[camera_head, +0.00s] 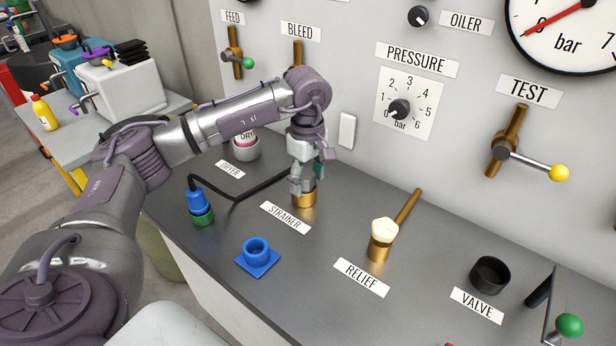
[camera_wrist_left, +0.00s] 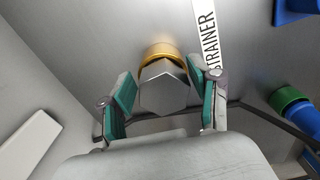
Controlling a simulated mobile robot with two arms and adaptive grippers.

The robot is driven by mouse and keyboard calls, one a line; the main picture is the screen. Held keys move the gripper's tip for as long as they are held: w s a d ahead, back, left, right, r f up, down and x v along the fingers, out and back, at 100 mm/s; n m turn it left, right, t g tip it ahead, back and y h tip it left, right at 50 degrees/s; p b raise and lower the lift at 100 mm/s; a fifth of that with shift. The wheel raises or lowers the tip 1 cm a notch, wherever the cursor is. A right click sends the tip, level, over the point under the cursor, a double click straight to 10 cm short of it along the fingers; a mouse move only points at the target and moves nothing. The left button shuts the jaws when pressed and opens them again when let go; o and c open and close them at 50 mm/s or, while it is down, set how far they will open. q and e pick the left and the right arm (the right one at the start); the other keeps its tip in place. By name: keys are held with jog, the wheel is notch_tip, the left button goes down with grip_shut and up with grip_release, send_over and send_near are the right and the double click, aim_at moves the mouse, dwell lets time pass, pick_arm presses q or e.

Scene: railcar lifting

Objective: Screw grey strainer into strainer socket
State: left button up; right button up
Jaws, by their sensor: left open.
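The grey strainer (camera_wrist_left: 165,88) is a faceted grey piece at the brass strainer socket (camera_wrist_left: 160,49) in the left wrist view. It stands in line with the socket; how deep it sits cannot be seen. In the head view the brass socket (camera_head: 304,198) stands behind the STRAINER label (camera_head: 286,217). My left gripper (camera_head: 302,180) points down over it. Its teal-padded fingers (camera_wrist_left: 168,95) are open, one on each side of the strainer, with a gap visible. My right gripper is not in view.
A dark hose runs behind the socket to a blue and green connector (camera_head: 201,205). A blue square-based holder (camera_head: 258,256) stands in front, the brass relief fitting (camera_head: 380,242) to the right. The DRYER cup (camera_head: 246,149) is at left; the panel wall rises behind.

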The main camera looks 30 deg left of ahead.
pick_arm(q)
jog(key=n, duration=0.4)
jog(key=shift+n, duration=0.4)
jog(key=n+p, duration=0.1)
jog(key=n, duration=0.4)
